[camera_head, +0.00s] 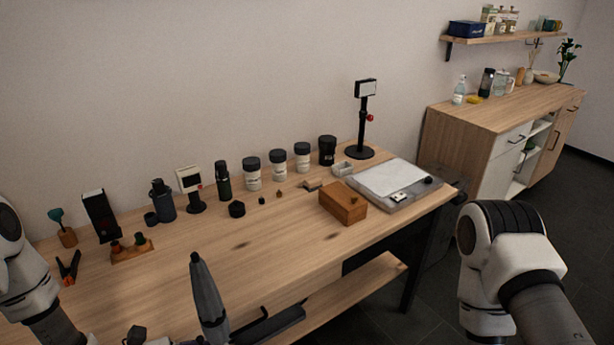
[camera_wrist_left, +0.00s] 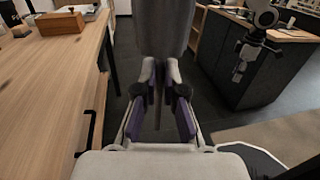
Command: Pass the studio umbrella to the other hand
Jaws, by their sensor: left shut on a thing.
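The studio umbrella, dark grey and folded, stands tip up in front of the table's edge in the head view (camera_head: 208,298). In the left wrist view its grey canopy (camera_wrist_left: 165,28) fills the top middle, and a thin shaft shows below. My left gripper (camera_wrist_left: 160,95) is shut on the umbrella, with a finger on each side below the canopy. In the head view its arm comes in at the left, and the grip itself is not clear. My right gripper (camera_wrist_left: 240,70) hangs apart from the umbrella at the right of the left wrist view, too small to judge its jaws.
The wooden table (camera_head: 290,230) has a wooden box (camera_head: 343,204), a light panel (camera_head: 390,178) and several bottles and jars along its back. A black handle (camera_wrist_left: 90,130) sticks out from the table front. Floor between table and dark cabinet (camera_wrist_left: 250,75) is open.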

